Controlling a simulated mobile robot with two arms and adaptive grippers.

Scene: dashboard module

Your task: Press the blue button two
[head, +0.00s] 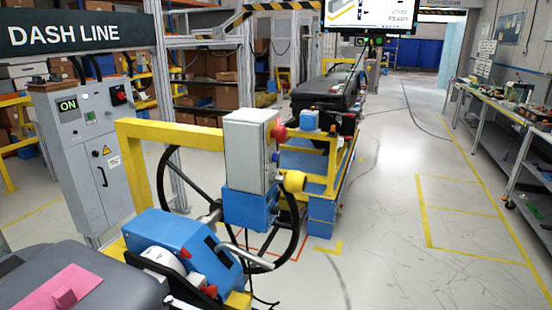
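A grey control box (248,150) stands on a blue base at the middle of the head view, turned so that its right side is seen edge-on. On that side are a red mushroom button (278,131) and, below it, a small blue button (275,157). No marking that reads "two" can be made out. Neither of my grippers is in view, and nothing is seen touching the buttons.
A black steering wheel (290,245), a yellow frame (165,134) and a blue machine (180,250) stand around the box. A dark dashboard (120,289) with a pink piece is at lower left. A grey cabinet (83,150) reads ON. The right floor is clear.

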